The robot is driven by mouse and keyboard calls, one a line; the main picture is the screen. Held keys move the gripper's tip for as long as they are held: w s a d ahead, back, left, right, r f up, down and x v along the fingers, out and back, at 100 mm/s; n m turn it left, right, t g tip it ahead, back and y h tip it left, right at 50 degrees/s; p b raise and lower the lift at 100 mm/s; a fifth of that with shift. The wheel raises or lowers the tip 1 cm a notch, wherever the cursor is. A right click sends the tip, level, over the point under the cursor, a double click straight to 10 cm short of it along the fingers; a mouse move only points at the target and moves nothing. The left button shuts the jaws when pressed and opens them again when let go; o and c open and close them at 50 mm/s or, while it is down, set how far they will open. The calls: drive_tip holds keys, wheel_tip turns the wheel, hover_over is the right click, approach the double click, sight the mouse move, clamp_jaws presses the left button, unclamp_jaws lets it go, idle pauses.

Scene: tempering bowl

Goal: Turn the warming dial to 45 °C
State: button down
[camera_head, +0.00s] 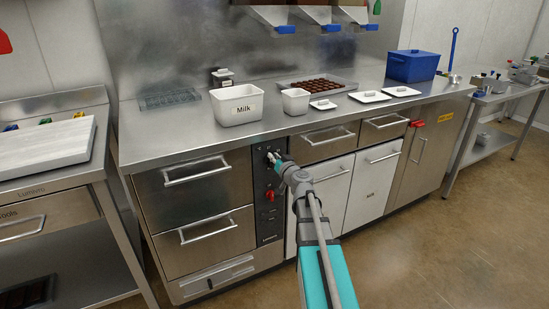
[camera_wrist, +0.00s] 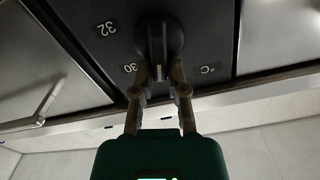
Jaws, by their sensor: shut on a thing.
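The warming dial is a dark round knob (camera_wrist: 160,36) on a black control panel, close up in the wrist view. White markings "32", "30" and "°C" show around it, turned over in this view. A pale mark on the knob lies between my fingertips, near the "30" and the "°C"; the exact reading is unclear. No "45" is visible. My gripper (camera_wrist: 160,73) is shut on the knob's near end. In the head view my gripper (camera_head: 273,158) is at the upper part of the black panel (camera_head: 266,220) and hides most of the dial.
A red knob (camera_head: 270,194) sits lower on the same panel. Steel drawers (camera_head: 208,180) are to the left, white doors (camera_head: 333,190) to the right. On the counter above stand a Milk container (camera_head: 237,112), a smaller white tub (camera_head: 295,103) and a chocolate tray (camera_head: 350,88).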

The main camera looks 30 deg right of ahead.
sight(272, 166)
drive_tip(key=shift+w+a+f+m+b, duration=0.2)
drive_tip(key=shift+f+m+b, duration=0.45)
drive_tip(key=shift+m, duration=4.8)
drive_tip(key=shift+w+d+f+m+b, duration=0.1)
drive_tip(key=shift+w+f+m+b, duration=0.35)
drive_tip(key=shift+m, duration=5.05)
drive_tip(key=shift+w+a+f+m+b, duration=0.1)
drive_tip(key=shift+f+m+b, duration=0.7)
drive_tip(key=shift+m, duration=4.65)
drive_tip(key=c, duration=0.7)
unclamp_jaws()
drive_tip(key=shift+o, duration=0.2)
drive_tip(key=shift+s+f, duration=0.1)
drive_tip(key=shift+s, duration=0.1)
